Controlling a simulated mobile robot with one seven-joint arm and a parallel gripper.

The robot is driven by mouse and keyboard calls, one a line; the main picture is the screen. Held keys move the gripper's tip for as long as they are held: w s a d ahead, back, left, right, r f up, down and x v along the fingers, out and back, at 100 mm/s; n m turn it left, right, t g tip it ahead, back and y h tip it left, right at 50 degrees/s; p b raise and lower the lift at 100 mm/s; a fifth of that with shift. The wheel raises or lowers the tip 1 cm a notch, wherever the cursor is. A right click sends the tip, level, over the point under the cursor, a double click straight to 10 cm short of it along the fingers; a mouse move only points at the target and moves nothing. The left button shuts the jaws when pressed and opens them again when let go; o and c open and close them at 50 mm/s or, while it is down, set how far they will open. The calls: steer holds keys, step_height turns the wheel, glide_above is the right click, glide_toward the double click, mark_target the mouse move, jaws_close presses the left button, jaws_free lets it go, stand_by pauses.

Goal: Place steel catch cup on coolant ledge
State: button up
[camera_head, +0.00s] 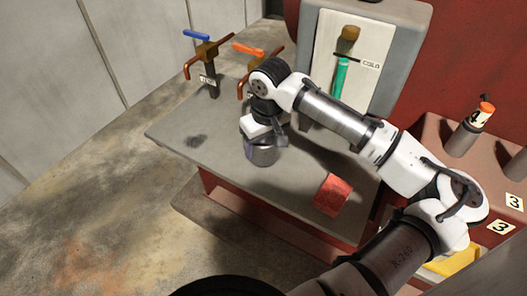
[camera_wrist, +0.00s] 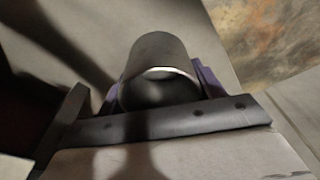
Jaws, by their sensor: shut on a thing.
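The steel catch cup (camera_head: 263,155) is a small grey metal cylinder at my gripper (camera_head: 264,141), over the grey coolant ledge (camera_head: 215,136). In the wrist view the cup (camera_wrist: 158,55) sits between the purple-edged fingers of my gripper (camera_wrist: 160,90), which is shut on it. The cup's rim and dark inside face the wrist camera. The cup looks upright and on or just above the ledge; I cannot tell if its base touches. My gripper hides part of the cup in the head view.
A tap with a blue handle (camera_head: 196,35) and one with an orange handle (camera_head: 247,49) stand at the ledge's back left. A red cloth or block (camera_head: 333,195) lies at the front right. A gauge panel (camera_head: 345,60) is behind. The ledge's left part is clear except a dark stain.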

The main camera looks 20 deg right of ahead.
mark_target(264, 155)
steer(key=shift+f, duration=2.2)
steer(key=shift+f, duration=0.15)
steer(key=o, duration=1)
steer(key=shift+o, duration=0.2)
step_height(264, 155, up, 12)
steer(key=s+b, duration=0.1)
steer(key=shift+s+d+b, duration=0.15)
steer(key=shift+s+b, duration=0.1)
steer(key=shift+b, duration=0.05)
